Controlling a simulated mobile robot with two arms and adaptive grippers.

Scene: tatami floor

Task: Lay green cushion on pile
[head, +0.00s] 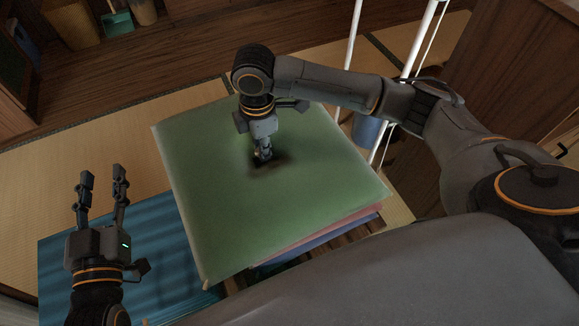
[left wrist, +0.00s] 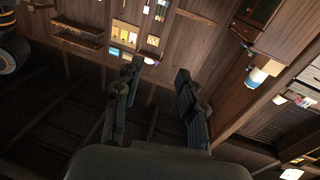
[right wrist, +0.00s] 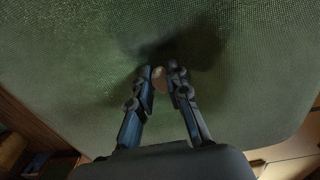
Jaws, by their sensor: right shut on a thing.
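The green cushion (head: 200,200) is a large flat square in the middle of the head view, and it fills most of the right wrist view (right wrist: 70,60). My right gripper (head: 264,155) points down at its middle and is shut on it, with a dark dimple around the fingertips. Edges of a pile show under its front right side: a pink cushion (head: 340,224) and a blue one (head: 312,241). The rest of the pile is hidden. I cannot tell whether the green cushion touches the pile. My left gripper (head: 103,175) is open and empty at the left.
A blue striped surface (head: 60,255) lies at the lower left, beside the green cushion. Wooden slats (head: 350,238) show below the pile. White poles (head: 352,50) stand behind at the right. Tatami (head: 110,150) is free at the left.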

